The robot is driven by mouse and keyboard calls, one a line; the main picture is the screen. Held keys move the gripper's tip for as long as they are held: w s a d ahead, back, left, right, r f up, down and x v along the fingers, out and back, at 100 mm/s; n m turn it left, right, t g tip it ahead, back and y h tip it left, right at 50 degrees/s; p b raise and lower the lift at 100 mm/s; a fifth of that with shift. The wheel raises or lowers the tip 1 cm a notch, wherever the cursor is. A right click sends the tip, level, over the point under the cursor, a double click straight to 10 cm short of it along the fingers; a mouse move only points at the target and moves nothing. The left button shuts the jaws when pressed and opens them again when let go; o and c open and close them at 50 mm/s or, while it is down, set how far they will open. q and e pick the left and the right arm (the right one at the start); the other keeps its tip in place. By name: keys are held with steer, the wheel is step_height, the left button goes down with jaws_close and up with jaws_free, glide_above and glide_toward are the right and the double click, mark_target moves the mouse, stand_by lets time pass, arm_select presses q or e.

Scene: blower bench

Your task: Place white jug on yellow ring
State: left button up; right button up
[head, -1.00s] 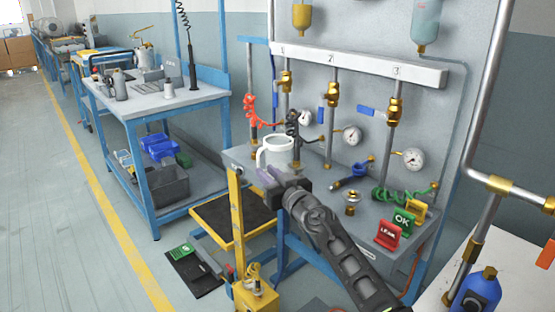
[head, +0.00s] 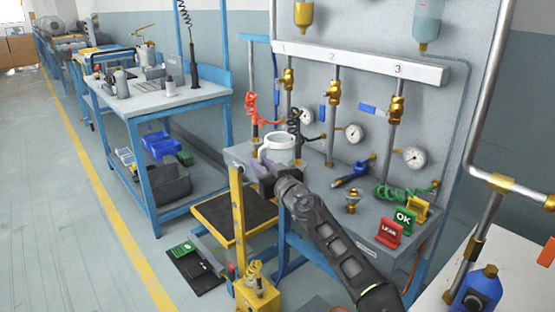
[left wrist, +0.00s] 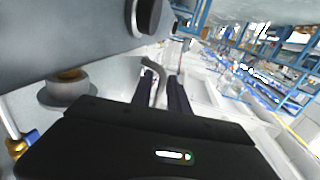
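The white jug (head: 279,149) is upright at the left end of the grey test bench. My left gripper (head: 265,174) is at the jug's near left side, and its fingers partly hide the jug's lower part. In the left wrist view, the two dark fingers (left wrist: 163,92) stand apart with a curved grey handle (left wrist: 153,67) between them. A gap shows beside the handle, so the fingers do not look closed on it. I cannot make out a yellow ring in either view. My right gripper is not in view.
A brass fitting (head: 352,199), a red sign (head: 389,233) and a green OK sign (head: 404,217) stand on the bench to the right. Coiled hoses and gauges (head: 352,134) are behind. A yellow post (head: 237,215) rises close to the bench's left corner.

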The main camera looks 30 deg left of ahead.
arm_select(q)
steer(key=x, duration=0.3)
steer(key=shift+w+a, duration=0.1)
steer(key=shift+a, duration=0.2)
steer(key=shift+c, duration=0.4)
jaws_close()
stand_by(1.1)
